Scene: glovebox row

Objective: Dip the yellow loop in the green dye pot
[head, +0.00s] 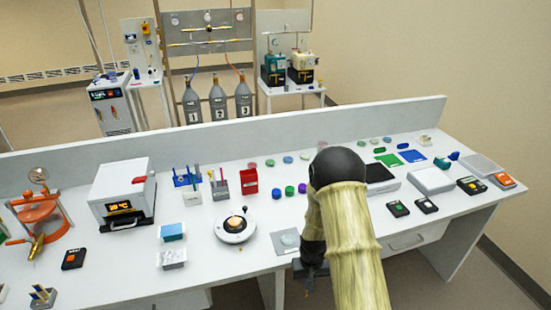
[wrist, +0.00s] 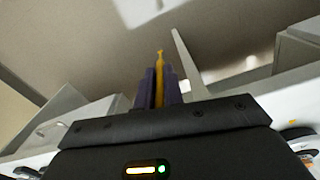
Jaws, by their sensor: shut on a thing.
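The yellow loop (wrist: 160,66) stands upright between the purple fingers of my gripper (wrist: 158,88) in the wrist view, which are shut on it. Its tip sticks out past the fingers. A small green pot (head: 289,190), seemingly the green dye pot, stands on the table beyond my arm, between a blue pot (head: 276,194) and a purple pot (head: 302,188). My gripper is well apart from it.
A round white device (head: 235,228) and a grey plate (head: 287,242) lie left of my arm. A red holder (head: 249,181) stands left of the pots. Several coloured dishes lie behind them. A low wall (head: 230,134) runs along the table's back.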

